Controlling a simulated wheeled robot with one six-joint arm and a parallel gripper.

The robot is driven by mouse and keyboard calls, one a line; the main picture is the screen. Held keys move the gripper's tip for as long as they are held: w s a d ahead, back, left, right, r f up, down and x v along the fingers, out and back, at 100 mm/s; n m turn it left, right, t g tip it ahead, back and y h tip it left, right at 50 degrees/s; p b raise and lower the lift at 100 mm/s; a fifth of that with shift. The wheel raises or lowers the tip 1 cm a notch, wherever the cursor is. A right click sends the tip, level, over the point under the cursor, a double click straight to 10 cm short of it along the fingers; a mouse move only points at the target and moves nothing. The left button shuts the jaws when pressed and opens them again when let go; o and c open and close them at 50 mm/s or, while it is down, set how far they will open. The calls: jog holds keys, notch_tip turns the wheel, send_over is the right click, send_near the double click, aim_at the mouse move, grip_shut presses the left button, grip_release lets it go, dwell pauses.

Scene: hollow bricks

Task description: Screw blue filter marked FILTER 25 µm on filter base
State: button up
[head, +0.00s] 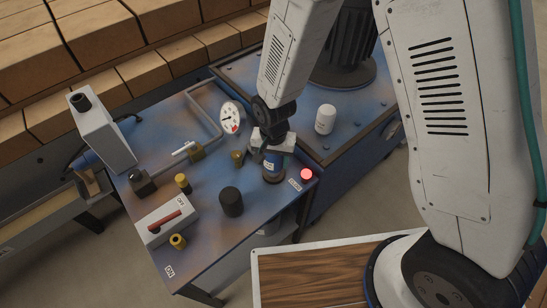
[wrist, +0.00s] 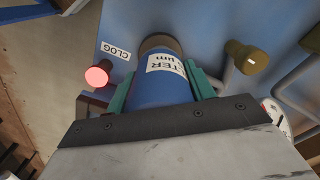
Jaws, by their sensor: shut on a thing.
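My gripper (head: 271,150) is shut on a blue filter (head: 273,162) on the blue worktable. In the wrist view the filter (wrist: 160,92) sits between the two teal fingers, its white label partly readable as "TER" and "µm". The filter looks upright. Its far end meets a brownish round piece (wrist: 160,42), which looks like the filter base (head: 273,178) on the table top. The gripper hides part of the filter, and I cannot tell how firmly the two are joined.
A red lit lamp (head: 307,174) labelled CLOG stands close to the right of the filter. A brass fitting (head: 238,157), gauge (head: 231,117) and black cylinder (head: 231,202) stand to its left. A white canister (head: 326,119) stands on the blue surface behind. A switch box (head: 166,219) is at front left.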

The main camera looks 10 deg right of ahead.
aim_at(274, 157)
jog(key=shift+f, duration=1.05)
jog(key=o, duration=1.2)
jog(key=shift+o, duration=0.2)
jog(key=shift+r, duration=0.1)
notch_tip(274, 157, up, 8)
jog(key=shift+f, duration=0.2)
